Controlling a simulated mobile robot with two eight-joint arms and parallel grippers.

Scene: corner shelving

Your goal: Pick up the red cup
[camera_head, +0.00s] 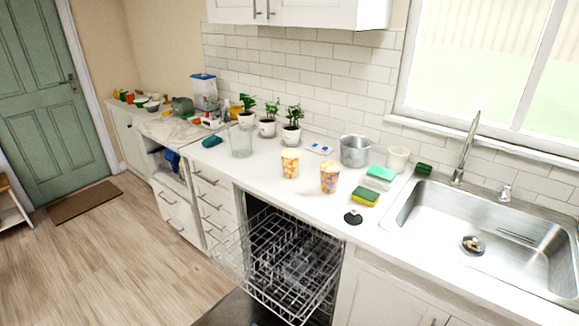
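No plainly red cup stands out in the head view. Two patterned cups stand upright on the white counter (262,188). One is a yellow-orange patterned cup (290,163). The other is an orange and purple patterned cup (330,178), just to its right and apart from it. A clear glass container (241,141) stands farther left, and a cream cup (398,158) stands near the wall on the right. Neither of my grippers is in view.
An open dishwasher with a pulled-out wire rack (290,268) juts out below the counter. Sponges (365,196), a metal pot (355,151) and a sink (480,240) lie to the right. Potted plants (291,134) stand behind.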

